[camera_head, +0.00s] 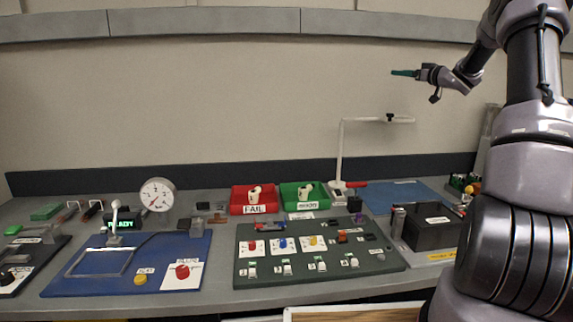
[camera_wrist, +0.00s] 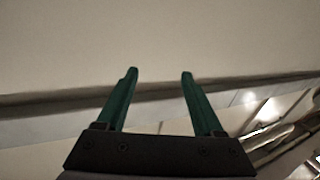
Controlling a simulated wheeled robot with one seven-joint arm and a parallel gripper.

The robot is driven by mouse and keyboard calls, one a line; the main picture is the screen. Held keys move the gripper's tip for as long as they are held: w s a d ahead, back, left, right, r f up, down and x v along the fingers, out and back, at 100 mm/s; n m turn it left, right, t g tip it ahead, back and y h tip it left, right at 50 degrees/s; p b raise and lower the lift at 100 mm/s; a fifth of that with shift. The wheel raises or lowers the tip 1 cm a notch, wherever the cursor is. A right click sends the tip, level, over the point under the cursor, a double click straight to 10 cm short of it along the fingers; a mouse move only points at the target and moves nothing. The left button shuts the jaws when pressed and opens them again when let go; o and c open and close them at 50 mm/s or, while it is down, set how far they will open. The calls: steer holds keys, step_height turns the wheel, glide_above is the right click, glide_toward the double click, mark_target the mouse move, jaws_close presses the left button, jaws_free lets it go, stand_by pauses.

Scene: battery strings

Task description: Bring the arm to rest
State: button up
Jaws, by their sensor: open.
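My gripper (camera_head: 404,73) is raised high over the back right of the bench, in front of the plain wall. Its green fingers point left in the head view. In the wrist view my gripper (camera_wrist: 159,75) shows two green fingers spread apart with nothing between them. It touches nothing. My arm comes in from the upper right of the head view and bends down to the wrist.
A white overhead stand (camera_head: 341,150) rises below my gripper. The bench holds a red FAIL bin (camera_head: 254,209), a green bin (camera_head: 303,206), a dark green panel (camera_head: 350,272), a blue board (camera_head: 110,287), a gauge (camera_head: 157,194) and a black box (camera_head: 432,235). The air around my gripper is clear.

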steer(key=s+a+r+m+t+h, duration=0.1)
steer(key=s+a+r+m+h, duration=0.25)
steer(key=r, duration=0.35)
steer(key=s+a+r+m+g+h, duration=0.1)
steer(key=s+a+m+h, duration=0.1)
steer(key=s+h, duration=0.35)
steer(key=s+a+r+m+g+h, duration=0.1)
steer(key=s+a+r+m+h, duration=0.15)
steer(key=s, duration=0.65)
steer(key=s+a+f+g+y, duration=0.1)
steer(key=s+a+f, duration=0.3)
steer(key=s, duration=0.7)
steer(key=s+a+f+m+g+y, duration=0.1)
steer(key=s+a+f+g, duration=0.3)
steer(key=s, duration=0.8)
steer(key=s+a+f+m+g+y, duration=0.1)
steer(key=s+a+f+g+y, duration=0.2)
steer(key=s+a+f, duration=0.2)
steer(key=s+f, duration=0.3)
steer(key=s, duration=0.3)
steer(key=shift+s, duration=0.15)
steer(key=shift+d+f, duration=0.1)
